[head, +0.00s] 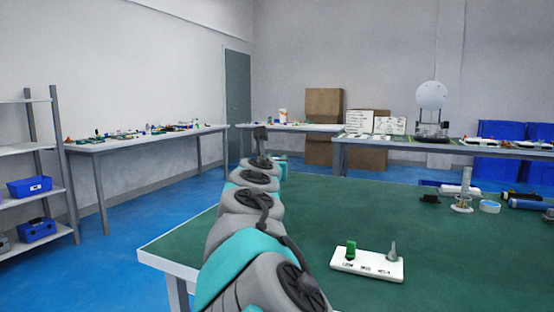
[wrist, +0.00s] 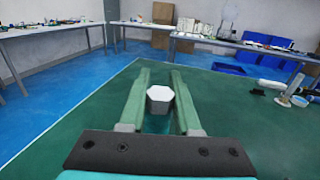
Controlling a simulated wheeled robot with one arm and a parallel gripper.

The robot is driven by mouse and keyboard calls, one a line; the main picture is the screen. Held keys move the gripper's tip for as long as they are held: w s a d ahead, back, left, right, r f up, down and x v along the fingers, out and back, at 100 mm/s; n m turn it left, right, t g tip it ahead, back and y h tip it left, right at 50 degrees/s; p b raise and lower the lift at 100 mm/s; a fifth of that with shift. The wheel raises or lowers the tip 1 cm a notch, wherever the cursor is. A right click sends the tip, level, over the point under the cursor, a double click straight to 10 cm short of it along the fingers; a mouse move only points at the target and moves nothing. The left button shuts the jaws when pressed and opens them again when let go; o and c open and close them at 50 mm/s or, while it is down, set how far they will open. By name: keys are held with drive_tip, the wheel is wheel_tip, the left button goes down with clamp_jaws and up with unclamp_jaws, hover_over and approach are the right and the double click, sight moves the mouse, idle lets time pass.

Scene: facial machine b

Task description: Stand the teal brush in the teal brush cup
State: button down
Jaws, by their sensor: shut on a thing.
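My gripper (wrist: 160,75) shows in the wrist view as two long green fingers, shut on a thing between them. The held thing has a pale, many-sided end (wrist: 160,93) facing the camera, with a little teal below it. It fits the teal brush, but its bristles and most of its length are hidden. In the head view my gripper (head: 261,133) is far off at the end of my outstretched arm, near the table's far left edge. I cannot pick out the teal brush cup for certain in either view.
The green table (head: 330,220) is mostly bare in the middle. A white labelled board (head: 367,264) with a green piece and a grey cone lies near the front. A clear stand (head: 463,195), a blue-white ring (head: 489,206) and a blue tube (head: 526,204) are at the right.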

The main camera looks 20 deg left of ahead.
wheel_tip(320, 180, down, 8)
drive_tip(key=b, duration=0.3)
drive_tip(key=shift+b, duration=0.3)
drive_tip(key=shift+f, duration=0.35)
idle(0.9)
drive_tip(key=c, duration=0.5)
unclamp_jaws()
drive_tip(key=shift+c, duration=0.2)
